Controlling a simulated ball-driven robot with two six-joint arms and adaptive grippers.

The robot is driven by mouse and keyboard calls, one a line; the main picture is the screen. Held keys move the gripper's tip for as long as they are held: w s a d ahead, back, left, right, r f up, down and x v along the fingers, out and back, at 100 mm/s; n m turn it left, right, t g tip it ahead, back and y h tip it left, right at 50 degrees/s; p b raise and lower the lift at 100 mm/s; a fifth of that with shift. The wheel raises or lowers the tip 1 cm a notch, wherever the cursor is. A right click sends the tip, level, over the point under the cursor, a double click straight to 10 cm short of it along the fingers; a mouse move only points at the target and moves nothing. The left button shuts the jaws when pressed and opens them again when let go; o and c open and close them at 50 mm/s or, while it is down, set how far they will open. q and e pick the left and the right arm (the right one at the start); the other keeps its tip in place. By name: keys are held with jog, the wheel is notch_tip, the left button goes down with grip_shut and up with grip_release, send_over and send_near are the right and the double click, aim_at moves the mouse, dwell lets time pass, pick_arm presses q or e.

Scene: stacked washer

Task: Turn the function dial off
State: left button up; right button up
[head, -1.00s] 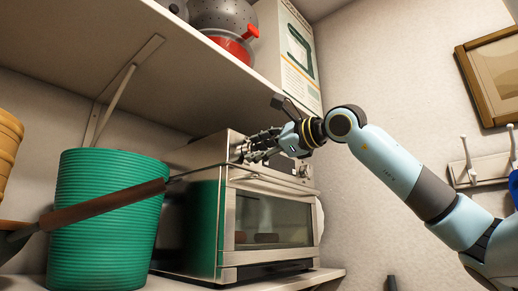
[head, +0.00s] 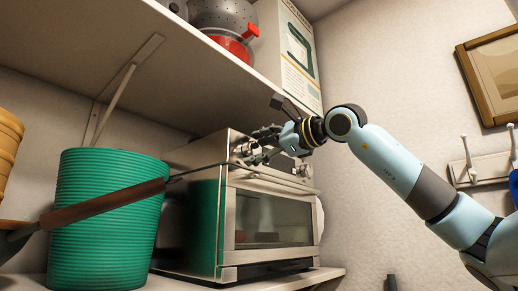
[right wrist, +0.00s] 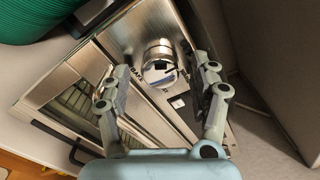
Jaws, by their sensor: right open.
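The silver toaster oven (head: 228,215) stands on the lower shelf, its glass door shut. In the right wrist view, a round silver dial (right wrist: 158,68) sits on the oven's control panel. It has a dark mark on its face; its setting is hard to read. My right gripper (head: 252,146) is in front of the upper part of the oven in the head view and hides part of the panel. In the right wrist view, its fingers (right wrist: 162,78) are spread on either side of the dial, with nothing held. Whether they touch it is not clear. My left gripper is out of view.
A green ribbed bin (head: 105,220) stands left of the oven, with a wooden-handled tool (head: 105,203) across its front. An upper shelf (head: 110,45) overhangs, holding a colander (head: 222,15) and a box (head: 297,55).

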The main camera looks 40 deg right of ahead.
jog(key=shift+r, duration=0.1)
notch_tip(320, 180, up, 10)
dwell(0.6)
